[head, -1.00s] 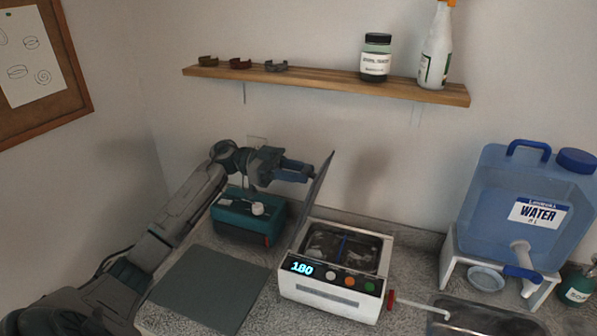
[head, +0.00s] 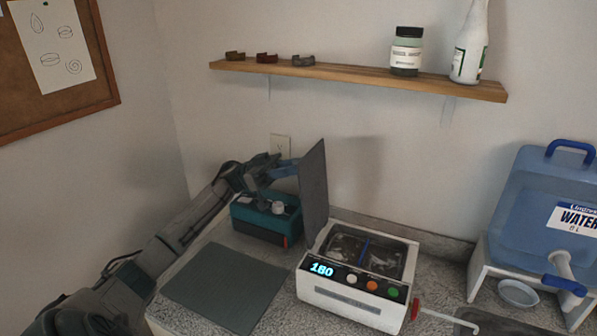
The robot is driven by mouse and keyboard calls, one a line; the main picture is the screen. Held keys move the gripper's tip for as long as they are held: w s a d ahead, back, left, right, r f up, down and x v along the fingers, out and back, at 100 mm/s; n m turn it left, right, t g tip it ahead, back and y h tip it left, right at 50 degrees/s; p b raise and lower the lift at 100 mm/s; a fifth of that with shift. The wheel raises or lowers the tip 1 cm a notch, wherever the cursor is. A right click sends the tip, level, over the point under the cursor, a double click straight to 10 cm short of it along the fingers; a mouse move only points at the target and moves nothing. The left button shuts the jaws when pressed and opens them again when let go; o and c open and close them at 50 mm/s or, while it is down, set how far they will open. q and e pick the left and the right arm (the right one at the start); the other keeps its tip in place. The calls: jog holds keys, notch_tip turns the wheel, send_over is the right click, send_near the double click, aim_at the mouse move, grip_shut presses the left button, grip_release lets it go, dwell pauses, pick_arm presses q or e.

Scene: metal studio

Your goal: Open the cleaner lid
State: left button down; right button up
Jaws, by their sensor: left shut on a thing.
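The cleaner (head: 352,289) is a white box with an open basin, a display and coloured buttons on its front. Its grey lid (head: 314,190) stands up on the left side of the basin, close to upright and wide open. My left gripper (head: 290,168) is at the left face of the lid, near its upper part, and is shut on the lid. The fingertips are partly hidden by the lid. My right gripper is not in view.
A teal box (head: 262,222) sits below my left gripper. A grey mat (head: 226,286) lies left of the cleaner. A blue water jug (head: 535,215) on a white stand is at right. A wooden shelf (head: 350,80) with jars and small parts is above.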

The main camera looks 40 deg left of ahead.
pick_arm(q)
jog(key=c, duration=1.1)
grip_release()
jog(key=b+v, duration=0.4)
jog(key=v, duration=0.7)
jog(key=shift+b, duration=0.4)
jog(key=shift+s+d, duration=0.1)
jog(key=shift+d, duration=0.05)
